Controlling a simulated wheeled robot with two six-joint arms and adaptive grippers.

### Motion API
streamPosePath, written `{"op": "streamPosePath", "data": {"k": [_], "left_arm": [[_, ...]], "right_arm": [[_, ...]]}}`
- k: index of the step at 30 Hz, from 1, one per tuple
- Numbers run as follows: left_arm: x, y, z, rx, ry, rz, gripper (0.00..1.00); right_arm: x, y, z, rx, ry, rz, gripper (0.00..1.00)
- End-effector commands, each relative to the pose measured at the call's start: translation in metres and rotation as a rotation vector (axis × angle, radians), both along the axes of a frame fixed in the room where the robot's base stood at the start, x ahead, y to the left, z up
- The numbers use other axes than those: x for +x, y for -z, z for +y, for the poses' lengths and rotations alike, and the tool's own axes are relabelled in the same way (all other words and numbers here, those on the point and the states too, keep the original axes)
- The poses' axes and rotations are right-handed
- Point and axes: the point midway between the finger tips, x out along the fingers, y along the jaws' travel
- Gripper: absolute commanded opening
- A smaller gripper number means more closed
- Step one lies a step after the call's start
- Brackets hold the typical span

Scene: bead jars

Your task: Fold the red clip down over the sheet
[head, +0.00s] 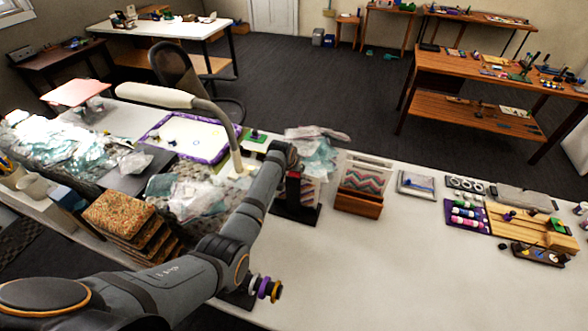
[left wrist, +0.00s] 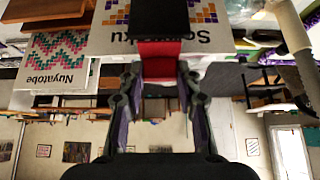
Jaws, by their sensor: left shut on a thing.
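In the left wrist view the red clip (left wrist: 158,50) lies across the sheet marked "Somoku" (left wrist: 107,38), below a black block. My left gripper (left wrist: 158,78) has its two fingertips at either side of the clip's red end and is shut on it. In the head view the sheet (head: 310,190) stands in a dark holder (head: 296,213), and a little of the red clip (head: 293,186) shows. The end of my left arm hides most of the gripper there. How far the clip is folded is hard to tell. My right gripper is not in view.
A second patterned sheet (head: 361,182) stands in a wooden holder (head: 357,205) just right. A lamp (head: 229,135) and clear plastic bags (head: 312,142) are close behind and left. The front right tabletop is clear.

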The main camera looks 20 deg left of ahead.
Motion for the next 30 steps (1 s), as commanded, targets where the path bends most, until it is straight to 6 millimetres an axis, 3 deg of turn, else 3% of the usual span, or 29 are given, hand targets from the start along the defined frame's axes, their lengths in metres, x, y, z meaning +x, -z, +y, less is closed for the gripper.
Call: {"op": "streamPosePath", "data": {"k": [16, 17, 21, 30], "left_arm": [[0.0050, 0.0034, 0.0000, 0.005, 0.001, 0.141, 0.02], [0.0050, 0.0034, 0.0000, 0.005, 0.001, 0.141, 0.37], [0.0050, 0.0034, 0.0000, 0.005, 0.001, 0.140, 0.56], [0.0049, 0.0029, -0.0001, 0.005, 0.001, 0.139, 0.57]], "right_arm": [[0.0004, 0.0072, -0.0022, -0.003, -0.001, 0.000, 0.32], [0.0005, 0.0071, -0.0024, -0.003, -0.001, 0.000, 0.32], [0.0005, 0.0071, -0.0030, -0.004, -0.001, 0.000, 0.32], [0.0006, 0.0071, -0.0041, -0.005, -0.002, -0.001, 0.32]]}}
